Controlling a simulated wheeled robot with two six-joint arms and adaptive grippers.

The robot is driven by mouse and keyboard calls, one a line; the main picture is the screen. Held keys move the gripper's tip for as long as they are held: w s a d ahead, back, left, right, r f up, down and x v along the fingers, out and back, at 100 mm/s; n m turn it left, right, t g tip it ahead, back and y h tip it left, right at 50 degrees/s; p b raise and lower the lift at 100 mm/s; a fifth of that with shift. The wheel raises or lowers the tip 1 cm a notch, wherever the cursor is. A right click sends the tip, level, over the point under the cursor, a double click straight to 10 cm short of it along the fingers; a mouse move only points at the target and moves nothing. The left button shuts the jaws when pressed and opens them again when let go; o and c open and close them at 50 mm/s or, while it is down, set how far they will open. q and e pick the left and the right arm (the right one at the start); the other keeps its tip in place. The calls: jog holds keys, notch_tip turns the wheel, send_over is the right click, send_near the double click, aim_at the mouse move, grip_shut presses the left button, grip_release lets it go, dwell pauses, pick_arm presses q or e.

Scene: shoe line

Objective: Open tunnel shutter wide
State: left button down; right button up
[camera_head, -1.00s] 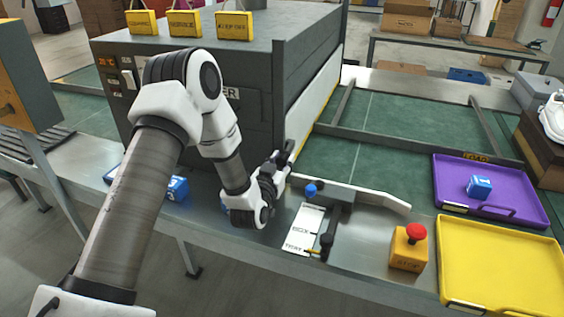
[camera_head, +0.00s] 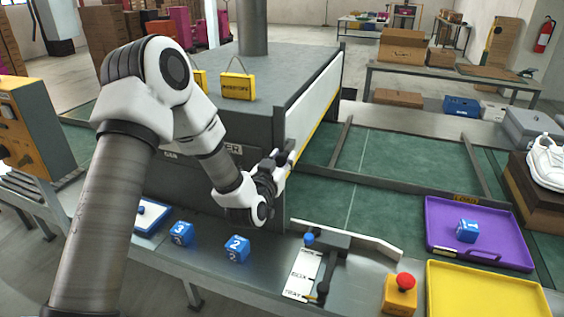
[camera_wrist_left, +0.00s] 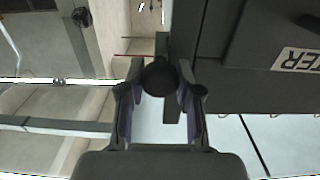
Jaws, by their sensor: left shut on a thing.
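The grey tunnel (camera_head: 255,130) has a white shutter (camera_head: 315,100) with a yellow lower edge on its right-hand side. My left gripper (camera_head: 284,158) is at the near end of the shutter, well above the counter. In the left wrist view its two fingers (camera_wrist_left: 160,100) are closed around a dark round knob (camera_wrist_left: 160,76), which looks like the shutter's handle. The tunnel's dark wall with lettering shows at the upper right of that view. The shutter's hold on its frame is hidden behind the gripper in the head view. My right gripper is not in view.
Blue numbered cubes (camera_head: 237,249) stand on the front counter. A lever (camera_head: 327,270) with a white label plate, a red stop button (camera_head: 404,281), a purple tray (camera_head: 440,232) and a yellow tray (camera_head: 480,290) lie to the right. The green belt (camera_head: 390,160) by the tunnel looks clear.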

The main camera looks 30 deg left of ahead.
pick_arm(q)
jog(key=c, duration=0.8)
grip_release()
jog(key=v, duration=0.7)
jog(key=shift+s, duration=0.25)
